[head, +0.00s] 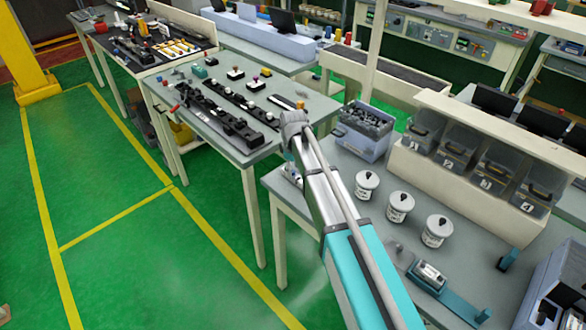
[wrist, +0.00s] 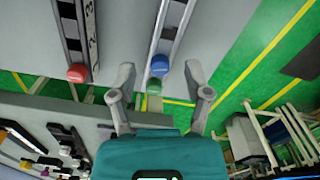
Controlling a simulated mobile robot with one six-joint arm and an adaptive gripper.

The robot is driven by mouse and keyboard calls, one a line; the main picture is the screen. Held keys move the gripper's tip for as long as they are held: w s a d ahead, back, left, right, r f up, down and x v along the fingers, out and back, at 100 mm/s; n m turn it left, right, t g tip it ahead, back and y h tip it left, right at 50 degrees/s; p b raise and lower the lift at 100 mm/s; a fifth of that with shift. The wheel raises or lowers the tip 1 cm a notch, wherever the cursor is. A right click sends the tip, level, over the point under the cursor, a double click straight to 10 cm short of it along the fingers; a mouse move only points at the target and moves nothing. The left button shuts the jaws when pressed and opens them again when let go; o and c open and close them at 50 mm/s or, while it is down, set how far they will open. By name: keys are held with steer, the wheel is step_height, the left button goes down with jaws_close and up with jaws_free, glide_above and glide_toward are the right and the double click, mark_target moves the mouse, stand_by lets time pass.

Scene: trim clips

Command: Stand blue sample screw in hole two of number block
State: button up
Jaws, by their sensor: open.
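In the wrist view, my gripper (wrist: 160,96) is open, with its two grey fingers apart and nothing held between them. A round blue piece (wrist: 160,65), which looks like the blue sample screw's head, lies just beyond the gap between the fingertips, at the end of a dark rail. In the head view my gripper is mostly hidden behind my arm, and I cannot pick out the blue screw.
In the head view, a table with black rails (head: 226,117) stands beyond my arm. White tubs (head: 400,207) and grey bins (head: 497,165) are right.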

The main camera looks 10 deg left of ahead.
steer(key=shift+r, duration=0.15)
step_height(320, 180, up, 5)
steer(key=p, duration=0.5)
steer(key=shift+w+d+f+m, duration=0.1)
steer(key=shift+w+d+m, duration=0.45)
steer(key=shift+w+d, duration=0.4)
steer(key=shift+w+d+f+m, duration=0.15)
steer(key=shift+w+d+m, duration=0.5)
steer(key=shift+w, duration=0.5)
steer(key=shift+w+d+f+m, duration=0.1)
steer(key=shift+w+d+m, duration=0.4)
steer(key=shift+w+d, duration=0.45)
steer(key=shift+w+a, duration=0.1)
